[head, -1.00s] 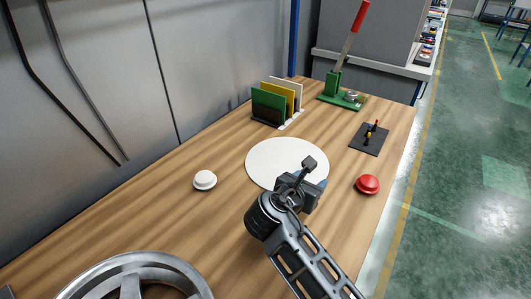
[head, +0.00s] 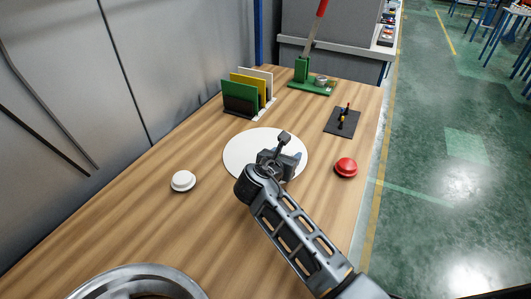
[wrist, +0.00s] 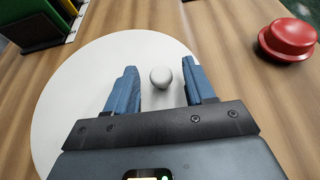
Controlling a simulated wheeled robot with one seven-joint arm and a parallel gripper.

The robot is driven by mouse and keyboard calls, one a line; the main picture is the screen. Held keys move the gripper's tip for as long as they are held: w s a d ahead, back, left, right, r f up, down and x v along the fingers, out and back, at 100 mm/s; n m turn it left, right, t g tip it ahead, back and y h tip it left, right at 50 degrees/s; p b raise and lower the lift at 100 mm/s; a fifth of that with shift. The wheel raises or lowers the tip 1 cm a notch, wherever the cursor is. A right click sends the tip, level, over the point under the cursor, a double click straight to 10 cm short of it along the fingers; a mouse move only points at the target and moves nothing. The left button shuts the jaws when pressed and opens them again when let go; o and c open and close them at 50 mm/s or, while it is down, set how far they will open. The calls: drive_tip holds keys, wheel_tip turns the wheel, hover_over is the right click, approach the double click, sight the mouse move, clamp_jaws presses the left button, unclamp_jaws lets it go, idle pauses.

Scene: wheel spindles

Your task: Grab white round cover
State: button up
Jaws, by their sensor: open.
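The white round cover (head: 238,150) is a large flat disc lying on the wooden table. In the wrist view the disc (wrist: 75,110) carries a small white round knob (wrist: 160,77) on top. My gripper (wrist: 159,68) is open, with one blue finger to the left of the knob and one to the right, and visible gaps on both sides. In the head view my gripper (head: 285,163) is over the right part of the disc and hides the knob. Whether the fingers are at the knob's height I cannot tell.
A white button-like piece (head: 183,181) stands left of the disc, a red one (head: 346,167) right. Behind are a rack of coloured panels (head: 240,97), a green lever press (head: 310,82) and a black plate (head: 342,121). A metal wheel (head: 135,284) is in front.

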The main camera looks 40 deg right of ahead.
drive_tip(key=shift+c, duration=0.5)
clamp_jaws()
drive_tip(key=shift+r, duration=0.1)
